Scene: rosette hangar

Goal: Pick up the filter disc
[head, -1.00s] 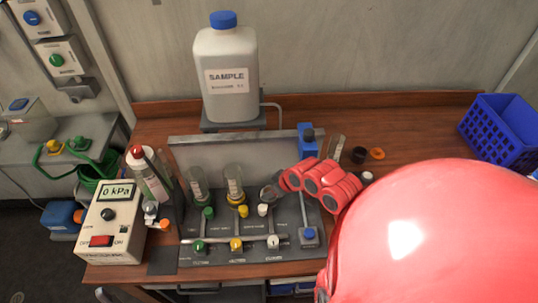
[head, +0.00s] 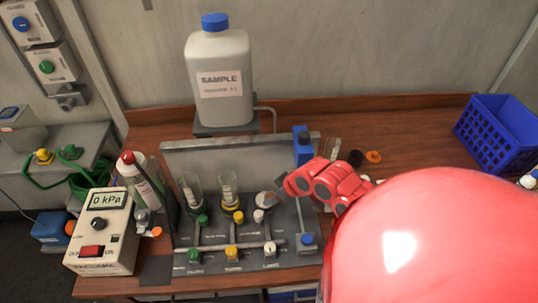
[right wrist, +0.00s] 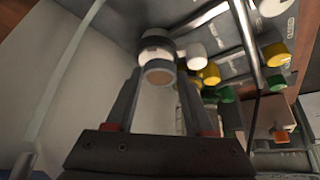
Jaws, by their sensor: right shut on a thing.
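My right gripper (head: 283,187) reaches in from the right at the third, rightmost station of the filter manifold (head: 215,245). In the right wrist view, its two dark fingers (right wrist: 159,80) are shut on a small round piece with a tan face and a grey rim, which looks like the filter disc (right wrist: 159,73). A white and dark round fitting (right wrist: 157,48) sits right behind it; I cannot tell whether they touch. In the head view the disc is hard to make out beside the grey part (head: 267,199). My left gripper is not in view.
Two clear cups (head: 190,192) stand on the manifold's left stations. A blue crate (head: 497,132) and an orange ring (head: 373,157) are at right.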

